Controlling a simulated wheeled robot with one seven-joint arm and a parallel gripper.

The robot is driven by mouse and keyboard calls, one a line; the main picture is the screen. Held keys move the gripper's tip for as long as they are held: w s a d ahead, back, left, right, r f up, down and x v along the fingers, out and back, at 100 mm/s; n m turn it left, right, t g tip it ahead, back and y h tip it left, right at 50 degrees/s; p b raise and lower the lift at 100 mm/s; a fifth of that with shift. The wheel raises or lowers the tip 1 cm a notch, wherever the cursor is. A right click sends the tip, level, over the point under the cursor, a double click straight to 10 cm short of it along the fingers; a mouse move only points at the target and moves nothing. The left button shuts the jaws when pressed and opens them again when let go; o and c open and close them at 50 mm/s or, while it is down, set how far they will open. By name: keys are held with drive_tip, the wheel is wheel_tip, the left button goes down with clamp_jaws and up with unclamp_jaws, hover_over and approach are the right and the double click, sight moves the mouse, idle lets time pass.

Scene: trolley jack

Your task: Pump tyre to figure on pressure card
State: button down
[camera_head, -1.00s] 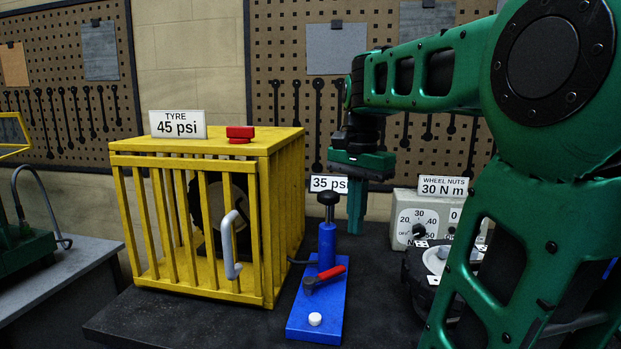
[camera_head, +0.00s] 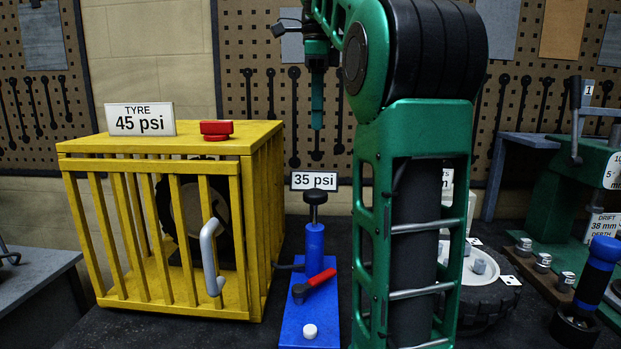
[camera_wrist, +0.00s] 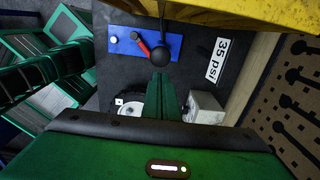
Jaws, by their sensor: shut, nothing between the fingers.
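The blue pump (camera_head: 314,245) stands on its blue base with a black knob (camera_head: 314,198) on top and a red lever (camera_head: 314,285) at its foot. The pressure readout (camera_head: 314,181) behind it shows 35 psi. The pressure card (camera_head: 140,118) on the yellow cage (camera_head: 160,146) reads TYRE 45 psi. The dark tyre (camera_head: 165,215) is partly hidden behind the closed cage's bars. My gripper (camera_head: 317,112) is shut and empty, pointing down, high above the knob in the picture. In the wrist view the fingertips (camera_wrist: 164,76) appear close to the knob (camera_wrist: 160,56); contact is not visible.
A red button (camera_head: 216,130) sits on the cage top, and a grey handle (camera_head: 212,255) is on its front. A wheel (camera_head: 495,300) lies right of the pump, partly behind my arm. A green press (camera_head: 575,185) stands at the right.

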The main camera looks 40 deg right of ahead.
sight(316, 190)
wheel_tip(316, 190, down, 14)
idle(0.6)
drive_tip(key=shift+s+a+f, duration=0.1)
drive_tip(key=shift+f, duration=2.55)
drive_tip(key=shift+w+r, duration=0.15)
drive_tip(key=shift+r, duration=2.4)
drive_tip(key=shift+w+r, duration=0.1)
drive_tip(key=shift+r, duration=2.4)
drive_tip(key=shift+s+r, duration=0.1)
drive_tip(key=shift+r, duration=2.15)
